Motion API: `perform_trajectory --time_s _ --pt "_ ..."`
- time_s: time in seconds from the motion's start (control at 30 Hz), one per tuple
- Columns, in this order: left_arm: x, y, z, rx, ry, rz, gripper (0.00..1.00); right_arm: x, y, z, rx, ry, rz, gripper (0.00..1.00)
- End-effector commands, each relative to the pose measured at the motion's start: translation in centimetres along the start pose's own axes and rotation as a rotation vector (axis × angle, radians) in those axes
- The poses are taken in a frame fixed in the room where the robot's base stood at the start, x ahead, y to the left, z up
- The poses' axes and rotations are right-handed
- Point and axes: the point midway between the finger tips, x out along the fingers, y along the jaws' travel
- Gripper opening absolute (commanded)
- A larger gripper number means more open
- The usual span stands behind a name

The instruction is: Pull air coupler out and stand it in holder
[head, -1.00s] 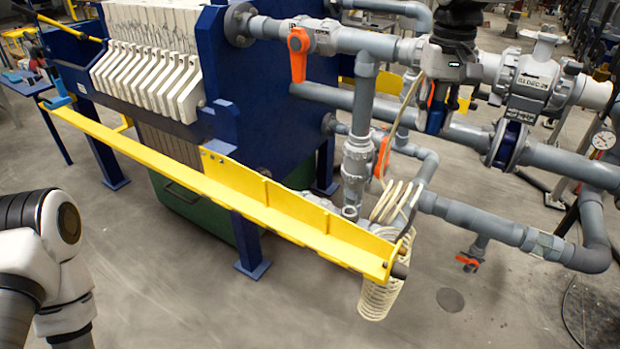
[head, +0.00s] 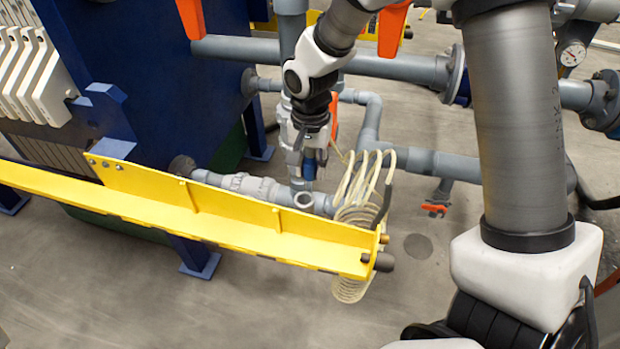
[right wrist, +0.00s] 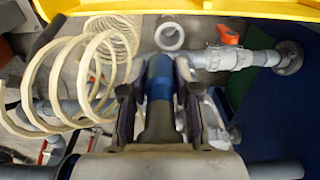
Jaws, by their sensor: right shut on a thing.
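My right gripper (head: 308,166) is shut on the blue air coupler (head: 309,172), pointing down above the pipework behind the yellow beam's right end. In the right wrist view the coupler (right wrist: 159,68) sits between the two dark fingers (right wrist: 158,88), with a dark grey body below the blue part. A short, open-topped grey tube (head: 304,201), which looks like the holder, stands just below the coupler. Its round mouth (right wrist: 169,37) shows in the right wrist view, apart from the coupler. My left gripper is not in view.
A cream coiled hose (head: 352,230) hangs beside the gripper, around the yellow beam's (head: 240,225) right end. Grey pipes (head: 430,165) run behind and to the right. The blue press frame (head: 160,80) stands left. Open floor lies in front.

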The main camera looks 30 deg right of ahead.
Motion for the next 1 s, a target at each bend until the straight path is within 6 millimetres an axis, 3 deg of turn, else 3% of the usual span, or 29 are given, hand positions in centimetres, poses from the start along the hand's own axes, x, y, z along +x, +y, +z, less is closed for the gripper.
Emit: perform_trajectory --time_s 0.53,1.0 --pt "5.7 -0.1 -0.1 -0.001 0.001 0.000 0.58 6.7 0.0 0.3 0.020 -0.004 0.000 0.00" --pt "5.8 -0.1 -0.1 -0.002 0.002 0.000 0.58 6.8 0.0 0.3 0.019 -0.004 0.000 0.00"
